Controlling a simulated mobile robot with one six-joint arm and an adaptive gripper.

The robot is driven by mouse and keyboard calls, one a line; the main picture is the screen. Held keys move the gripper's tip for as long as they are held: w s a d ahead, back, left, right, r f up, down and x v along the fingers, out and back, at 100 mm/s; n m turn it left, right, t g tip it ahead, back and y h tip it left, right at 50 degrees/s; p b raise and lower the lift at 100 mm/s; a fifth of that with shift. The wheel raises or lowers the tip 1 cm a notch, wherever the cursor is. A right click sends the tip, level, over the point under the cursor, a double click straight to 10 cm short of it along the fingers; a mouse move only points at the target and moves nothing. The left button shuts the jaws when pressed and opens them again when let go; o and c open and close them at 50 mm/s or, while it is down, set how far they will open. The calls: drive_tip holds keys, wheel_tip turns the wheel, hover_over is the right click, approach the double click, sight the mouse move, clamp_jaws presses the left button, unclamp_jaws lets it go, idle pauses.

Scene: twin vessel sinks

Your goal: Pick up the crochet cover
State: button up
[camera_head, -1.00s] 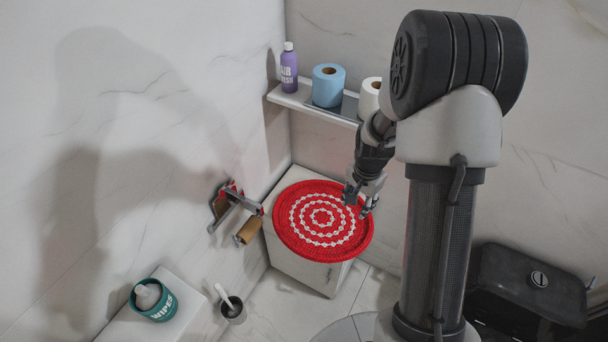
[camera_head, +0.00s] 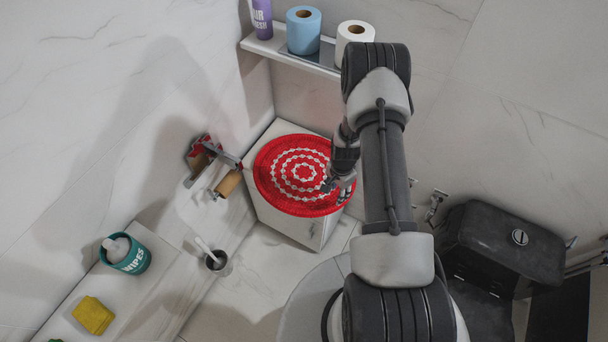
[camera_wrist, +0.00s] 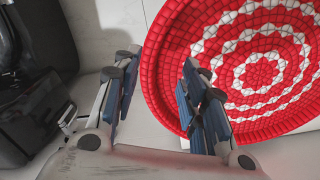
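The crochet cover (camera_head: 303,174) is a round red piece with white dotted rings. It lies on top of a white box-shaped cabinet (camera_head: 290,226) in the corner and overhangs its edges. My gripper (camera_head: 340,190) is at the cover's right edge in the head view. In the wrist view, my gripper (camera_wrist: 158,100) has its two blue-padded fingers spread apart. The cover (camera_wrist: 250,68) fills the upper right there, and its rim lies between the fingers. One finger overlaps the cover in the picture; I cannot tell whether it touches.
A shelf (camera_head: 262,46) above holds a blue roll (camera_head: 303,32), a white roll (camera_head: 352,36) and a purple bottle (camera_head: 262,18). A paper holder (camera_head: 228,183) is on the wall at left. A wipes tub (camera_head: 126,254) stands lower left. A dark bin (camera_head: 500,245) is at right.

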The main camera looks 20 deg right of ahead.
drive_tip(key=shift+f, duration=0.8)
drive_tip(key=f, duration=0.1)
drive_tip(key=f+b, duration=0.1)
drive_tip(key=f, duration=0.2)
drive_tip(key=shift+s+f+b, duration=0.35)
drive_tip(key=shift+s+b, duration=0.05)
drive_tip(key=shift+f, duration=0.3)
drive_tip(key=shift+r, duration=0.1)
drive_tip(key=shift+c, duration=0.4)
clamp_jaws()
